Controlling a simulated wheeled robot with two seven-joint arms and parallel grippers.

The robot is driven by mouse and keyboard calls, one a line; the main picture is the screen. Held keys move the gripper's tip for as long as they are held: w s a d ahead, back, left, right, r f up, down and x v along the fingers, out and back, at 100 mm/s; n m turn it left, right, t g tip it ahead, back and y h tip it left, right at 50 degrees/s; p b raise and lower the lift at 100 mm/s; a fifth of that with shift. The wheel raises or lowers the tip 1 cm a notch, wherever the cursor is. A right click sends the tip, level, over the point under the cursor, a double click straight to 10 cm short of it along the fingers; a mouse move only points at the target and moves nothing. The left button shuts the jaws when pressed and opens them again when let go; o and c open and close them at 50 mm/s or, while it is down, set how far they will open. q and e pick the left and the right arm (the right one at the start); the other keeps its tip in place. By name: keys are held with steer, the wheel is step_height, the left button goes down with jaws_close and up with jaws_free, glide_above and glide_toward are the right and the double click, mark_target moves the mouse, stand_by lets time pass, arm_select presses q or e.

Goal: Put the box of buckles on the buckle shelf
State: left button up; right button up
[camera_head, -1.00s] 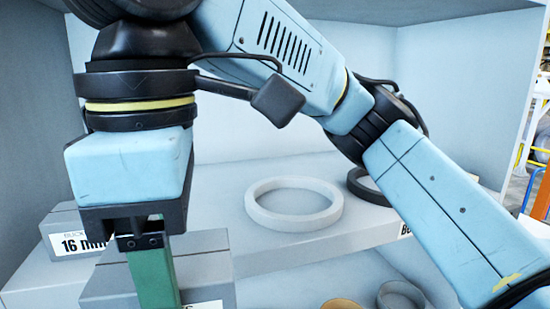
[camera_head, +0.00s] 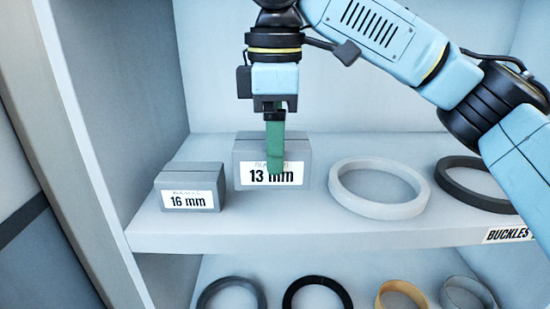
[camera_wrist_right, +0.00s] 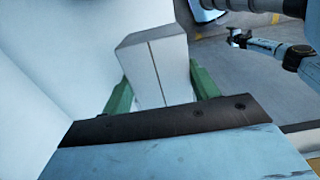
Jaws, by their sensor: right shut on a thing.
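The grey box of buckles labelled 13 mm (camera_head: 243,160) is upright at shelf height, right of the box labelled 16 mm. My right gripper (camera_head: 275,158) comes from above with its green fingers shut on this box; one finger crosses the front and covers part of the label. In the right wrist view the grey box (camera_wrist_right: 155,68) sits between both green fingers. The buckle shelf (camera_head: 300,230) has a label on its front edge at the right. The box looks to be on the shelf or very close above it; its underside is hidden.
The 16 mm box (camera_head: 190,187) stands near the shelf's left end, close beside the held box. A light grey ring (camera_head: 345,195) and a dark ring (camera_head: 455,187) lie on the shelf to the right. Several rings lie on the level below. A side wall bounds the left.

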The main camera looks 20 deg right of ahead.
steer(key=w+f, duration=0.1)
steer(key=f, duration=0.1)
steer(key=w+f+p, duration=0.1)
steer(key=f, duration=0.1)
steer(key=w+d+f, duration=0.1)
steer(key=shift+w+f+p, duration=0.4)
steer(key=shift+w+d+f+p, duration=0.2)
steer(key=shift+f+p, duration=0.1)
steer(key=shift+f, duration=0.25)
steer(key=shift+a, duration=0.1)
steer(key=shift+f, duration=0.15)
steer(key=o, duration=1.3)
steer(key=shift+f, duration=0.1)
